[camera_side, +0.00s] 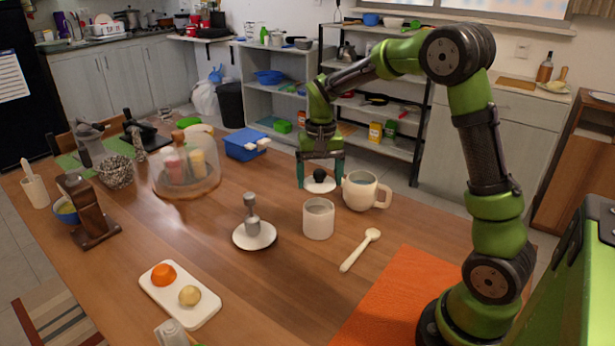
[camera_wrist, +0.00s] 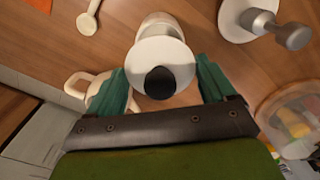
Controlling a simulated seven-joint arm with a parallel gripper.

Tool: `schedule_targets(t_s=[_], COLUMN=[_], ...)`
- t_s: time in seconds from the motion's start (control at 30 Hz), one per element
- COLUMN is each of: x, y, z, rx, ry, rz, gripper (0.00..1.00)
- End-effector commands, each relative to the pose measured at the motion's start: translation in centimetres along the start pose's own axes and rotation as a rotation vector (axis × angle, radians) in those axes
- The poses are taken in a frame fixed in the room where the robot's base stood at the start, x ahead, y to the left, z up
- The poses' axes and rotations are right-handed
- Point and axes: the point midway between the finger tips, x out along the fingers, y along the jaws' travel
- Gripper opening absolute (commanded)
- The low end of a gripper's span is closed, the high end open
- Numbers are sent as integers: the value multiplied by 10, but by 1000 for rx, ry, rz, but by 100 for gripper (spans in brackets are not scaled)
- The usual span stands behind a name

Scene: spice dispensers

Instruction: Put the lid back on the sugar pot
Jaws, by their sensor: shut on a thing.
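My gripper (camera_side: 320,176) points down over the table with its two green fingers around a white round lid with a black knob (camera_side: 320,183). In the wrist view the lid (camera_wrist: 160,52) lies between the fingers (camera_wrist: 163,88), knob toward the camera. The white cylindrical sugar pot (camera_side: 318,220) stands upright and open on the table. In the side view the lid is above it in the picture, apart from it. In the wrist view the pot (camera_wrist: 158,20) shows partly behind the lid's far edge, so the lid hides some of it.
A cream mug (camera_side: 362,192) stands close to the right of the pot. A cream spoon (camera_side: 360,250) lies in front, and a metal piece on a white saucer (camera_side: 254,236) is to the left. A glass dome (camera_side: 187,178) and a white tray (camera_side: 203,310) stand further left.

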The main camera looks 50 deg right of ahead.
Motion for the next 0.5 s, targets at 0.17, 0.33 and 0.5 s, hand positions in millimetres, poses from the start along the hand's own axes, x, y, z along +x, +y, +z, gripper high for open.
schedule_targets(t_s=[0.17, 0.33, 0.5], x=[19, 35, 45], y=[0, 0, 0], z=[0, 0, 0], rx=[-1, -2, -1], ry=[-2, -2, -1], rz=[1, 2, 1], gripper=[54, 54, 54])
